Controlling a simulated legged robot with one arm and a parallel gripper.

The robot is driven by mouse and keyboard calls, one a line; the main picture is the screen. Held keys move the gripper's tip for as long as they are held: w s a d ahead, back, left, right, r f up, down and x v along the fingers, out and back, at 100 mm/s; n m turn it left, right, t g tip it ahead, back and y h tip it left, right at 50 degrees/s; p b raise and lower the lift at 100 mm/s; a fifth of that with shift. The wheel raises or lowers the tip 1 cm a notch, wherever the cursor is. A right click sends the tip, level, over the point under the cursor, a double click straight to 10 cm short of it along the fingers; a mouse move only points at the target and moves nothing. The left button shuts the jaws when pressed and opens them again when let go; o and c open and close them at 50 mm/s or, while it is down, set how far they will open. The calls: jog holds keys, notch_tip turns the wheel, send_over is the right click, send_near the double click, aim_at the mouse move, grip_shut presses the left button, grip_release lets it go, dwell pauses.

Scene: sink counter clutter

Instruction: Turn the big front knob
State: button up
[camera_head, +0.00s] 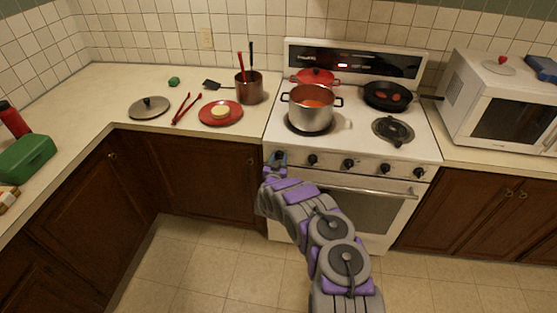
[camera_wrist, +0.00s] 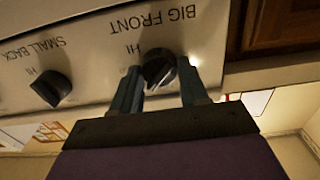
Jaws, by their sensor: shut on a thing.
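The big front knob (camera_wrist: 158,68) is black and sits under the upside-down "BIG FRONT" label on the stove's white panel in the wrist view. My gripper (camera_wrist: 161,78) is shut on it, with one finger on each side. In the head view, my gripper (camera_head: 277,160) is at the left end of the stove's front panel and hides this knob. The knob's exact turn angle is hard to tell. The "SMALL BACK" knob (camera_wrist: 50,88) is beside it in the wrist view, clear of the fingers.
Several other black knobs line the panel, the nearest one (camera_head: 312,160) just right of my gripper. A steel pot (camera_head: 311,112) stands on the front left burner. The oven handle (camera_head: 370,192) runs below the panel.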

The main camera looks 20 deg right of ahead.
jog(key=shift+r+m+p, duration=0.1)
jog(key=shift+m+p, duration=0.2)
jog(key=shift+p, duration=0.4)
jog(key=o, duration=1)
jog(key=shift+s, duration=0.1)
jog(key=p+v, duration=0.4)
jog(key=v, duration=1.3)
jog(key=shift+s+a, duration=0.1)
jog(key=shift+a, duration=0.1)
